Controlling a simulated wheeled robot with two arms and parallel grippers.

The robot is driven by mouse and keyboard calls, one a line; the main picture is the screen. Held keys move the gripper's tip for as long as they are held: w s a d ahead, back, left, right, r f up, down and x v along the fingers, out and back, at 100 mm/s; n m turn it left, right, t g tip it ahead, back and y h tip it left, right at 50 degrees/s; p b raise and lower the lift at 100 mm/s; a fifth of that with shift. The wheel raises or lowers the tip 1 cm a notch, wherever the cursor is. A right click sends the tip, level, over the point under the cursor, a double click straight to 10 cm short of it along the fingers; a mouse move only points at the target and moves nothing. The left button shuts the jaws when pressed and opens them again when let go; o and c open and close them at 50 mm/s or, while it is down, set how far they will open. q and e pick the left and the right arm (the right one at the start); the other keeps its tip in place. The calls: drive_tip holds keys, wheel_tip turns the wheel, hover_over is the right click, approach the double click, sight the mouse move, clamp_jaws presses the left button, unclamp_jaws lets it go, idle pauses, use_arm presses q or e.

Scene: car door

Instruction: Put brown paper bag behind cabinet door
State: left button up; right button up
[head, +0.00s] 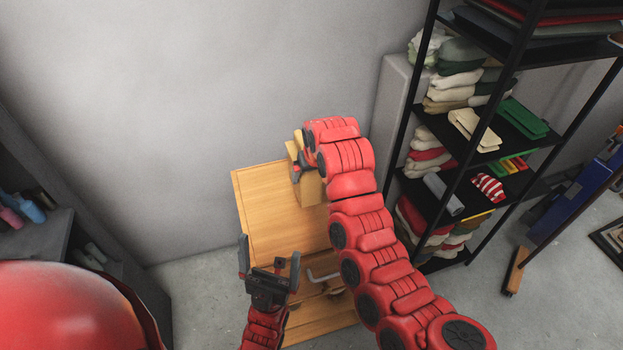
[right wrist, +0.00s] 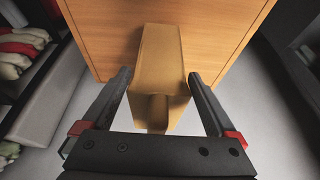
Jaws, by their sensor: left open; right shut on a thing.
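The brown paper bag (right wrist: 160,60) is a tan block shape between the two fingers of my right gripper (right wrist: 160,82), in front of a flat wooden panel. In the head view the bag (head: 312,190) is partly hidden by my right gripper (head: 301,163), which holds it above the wooden cabinet (head: 262,205). The cabinet stands on the floor against the wall. A metal handle (head: 323,276) shows low on the cabinet's near side; my right arm covers part of that side, so I cannot tell how far the door is open. My left gripper (head: 270,264) is open and empty, just left of the handle.
A black shelf rack (head: 455,150) with folded cloths stands to the right. A grey shelf unit (head: 45,235) with bottles is at the left. The grey wall (head: 190,110) is behind the cabinet. Bare floor (head: 195,285) shows to the cabinet's left.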

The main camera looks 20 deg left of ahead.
sight(312, 182)
drive_tip(key=shift+w, duration=0.25)
drive_tip(key=shift+f, duration=0.15)
wheel_tip(312, 182, down, 3)
drive_tip(key=p, duration=0.3)
drive_tip(key=shift+s, duration=0.1)
drive_tip(key=shift+a+f+b, duration=0.1)
drive_tip(key=shift+f+b, duration=0.3)
drive_tip(key=o, duration=1.4)
drive_tip(key=shift+o, duration=0.2)
drive_tip(key=shift+r, duration=0.15)
